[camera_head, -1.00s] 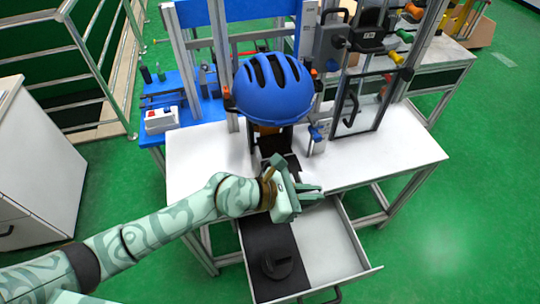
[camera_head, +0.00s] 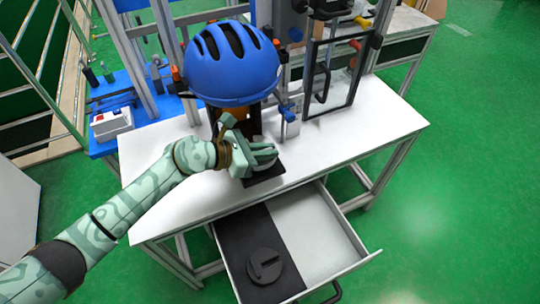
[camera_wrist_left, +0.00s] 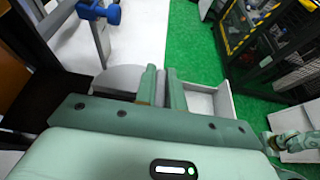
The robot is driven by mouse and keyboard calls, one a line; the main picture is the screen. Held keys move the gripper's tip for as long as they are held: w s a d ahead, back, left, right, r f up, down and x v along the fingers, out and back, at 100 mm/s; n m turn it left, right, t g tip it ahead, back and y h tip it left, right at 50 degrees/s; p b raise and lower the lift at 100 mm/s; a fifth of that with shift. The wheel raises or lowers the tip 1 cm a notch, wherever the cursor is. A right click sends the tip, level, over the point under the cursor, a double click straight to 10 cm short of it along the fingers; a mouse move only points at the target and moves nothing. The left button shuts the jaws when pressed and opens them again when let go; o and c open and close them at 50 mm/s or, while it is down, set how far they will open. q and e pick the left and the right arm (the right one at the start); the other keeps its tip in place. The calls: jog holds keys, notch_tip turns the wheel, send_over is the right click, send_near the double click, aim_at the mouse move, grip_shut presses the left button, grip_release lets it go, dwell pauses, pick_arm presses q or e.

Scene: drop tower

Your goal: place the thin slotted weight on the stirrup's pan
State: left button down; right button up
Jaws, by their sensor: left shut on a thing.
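My left gripper (camera_head: 264,158) is over the dark plate (camera_head: 266,180) at the front of the white table, below the blue helmet. It also shows in the left wrist view (camera_wrist_left: 161,75), its fingers close together on a thin grey disc (camera_wrist_left: 118,79), which looks like the thin slotted weight. The fingers cover part of the disc. A dark slotted disc (camera_head: 264,265) lies in the open drawer (camera_head: 310,235), on its black left part. I cannot make out the stirrup's pan for certain.
The blue helmet (camera_head: 230,65) hangs close behind my left gripper. A blue-knobbed post (camera_head: 289,118) stands to its right, before a framed clear door (camera_head: 338,75). The white table top (camera_head: 355,130) is clear at right. The drawer sticks out in front.

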pick_arm(q)
jog(key=shift+w+a+f+b, duration=0.1)
jog(key=shift+w+f+b, duration=0.15)
jog(key=shift+w+b, duration=0.1)
jog(key=f+b, duration=0.1)
jog(key=f, duration=0.2)
jog(key=shift+w+f+b, duration=0.2)
jog(key=shift+f+b, duration=0.05)
jog(key=shift+b, duration=0.15)
jog(key=shift+r, duration=0.15)
jog(key=c, duration=1.8)
grip_release()
jog(key=shift+s+f, duration=0.1)
jog(key=shift+f, duration=0.2)
jog(key=o, duration=0.3)
jog(key=shift+r, duration=0.1)
